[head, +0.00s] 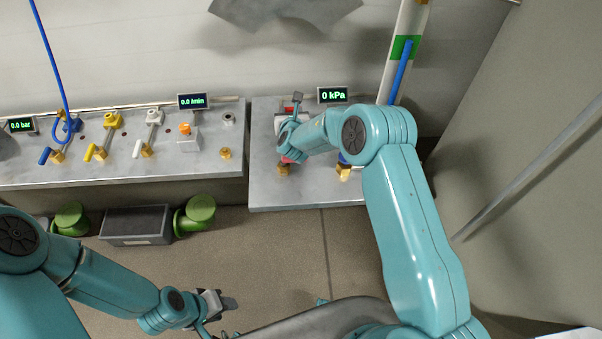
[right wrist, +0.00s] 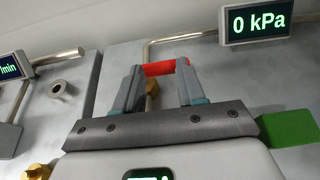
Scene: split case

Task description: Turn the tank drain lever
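A red lever (right wrist: 166,68) on a brass valve (right wrist: 152,88) shows in the right wrist view, lying crosswise between the tips of my right gripper (right wrist: 160,80). The fingers are spread apart, one at each end of the red part; I cannot tell whether they touch it. In the head view a red part (head: 287,160) with brass below it shows beside my right gripper (head: 288,130), partly hidden by the wrist. My left gripper (head: 222,305) is low over the floor, away from the bench; its finger opening is unclear. No label names the tank drain lever.
A "0 kPa" display (head: 333,95) stands behind the right bench (head: 262,190). A brass and blue fitting (head: 345,168) is partly hidden by my right arm. The left bench (head: 215,170) carries several coloured valves. A grey bin (head: 137,228) stands on the floor.

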